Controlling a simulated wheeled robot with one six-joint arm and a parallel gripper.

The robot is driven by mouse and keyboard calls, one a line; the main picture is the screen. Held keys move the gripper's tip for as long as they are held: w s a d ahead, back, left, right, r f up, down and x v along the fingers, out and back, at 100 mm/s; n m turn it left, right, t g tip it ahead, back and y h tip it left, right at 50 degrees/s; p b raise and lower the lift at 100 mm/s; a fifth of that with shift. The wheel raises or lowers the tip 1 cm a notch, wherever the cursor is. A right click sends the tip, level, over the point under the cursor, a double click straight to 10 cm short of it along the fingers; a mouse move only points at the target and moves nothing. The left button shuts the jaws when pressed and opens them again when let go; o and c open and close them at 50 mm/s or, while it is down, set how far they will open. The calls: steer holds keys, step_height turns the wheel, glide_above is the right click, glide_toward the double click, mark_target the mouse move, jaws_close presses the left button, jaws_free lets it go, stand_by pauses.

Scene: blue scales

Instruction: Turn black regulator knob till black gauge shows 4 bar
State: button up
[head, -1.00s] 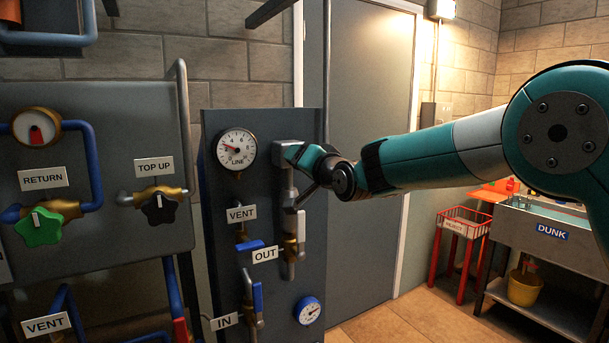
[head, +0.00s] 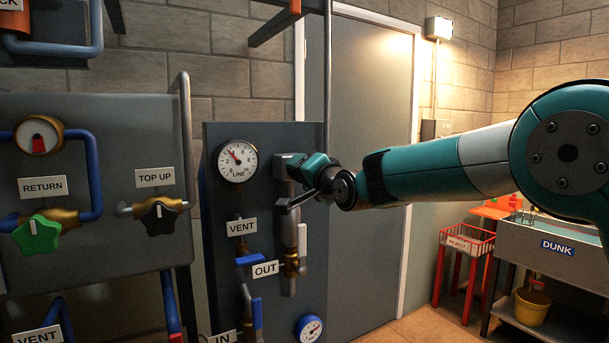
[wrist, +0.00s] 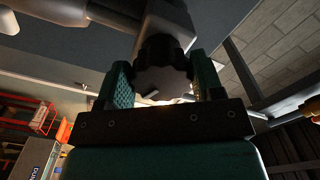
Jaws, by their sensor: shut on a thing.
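The black regulator knob (wrist: 160,72) shows in the wrist view, dark and fluted, with a small pale mark near its lower edge. My gripper (wrist: 162,86) is shut on it, one finger on each side. In the head view my gripper (head: 309,168) is at the grey regulator body (head: 287,160) on the panel, and hides the knob there. The gauge with the dark rim, marked LINE (head: 237,161), is just left of the regulator. Its red needle points up and left; its exact reading is too small to tell.
A blue-rimmed gauge (head: 310,328) is low on the same panel (head: 215,205). A valve with a grey lever and pipe hang below the regulator, near the OUT label (head: 265,269). A black TOP UP knob (head: 158,214) and green RETURN knob (head: 36,234) are at left.

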steer(key=o, duration=0.9)
steer(key=b+v, duration=0.6)
steer(key=v, duration=1.1)
steer(key=shift+s+d+b, duration=0.15)
steer(key=shift+d+b, duration=0.1)
steer(key=shift+b, duration=0.1)
steer(key=s+d+f+n+g+h, duration=0.2)
steer(key=s+f+g, duration=0.3)
steer(key=s, duration=0.5)
steer(key=s+d+f+n+g+h, duration=0.2)
steer(key=s+d+f+n+g, duration=0.2)
steer(key=s+f, duration=0.5)
steer(key=s+d+f+n+g+h, duration=0.1)
steer(key=s+d+f+n+g, duration=0.3)
steer(key=s+f, duration=0.4)
steer(key=shift+s+d+f+n+g+h, duration=0.1)
steer(key=shift+s+n+g+h, duration=0.1)
steer(key=shift+s+n+g, duration=0.45)
steer(key=shift+s+n+g+h, duration=0.1)
steer(key=shift+s+g+h, duration=0.2)
steer(key=shift+s, duration=0.75)
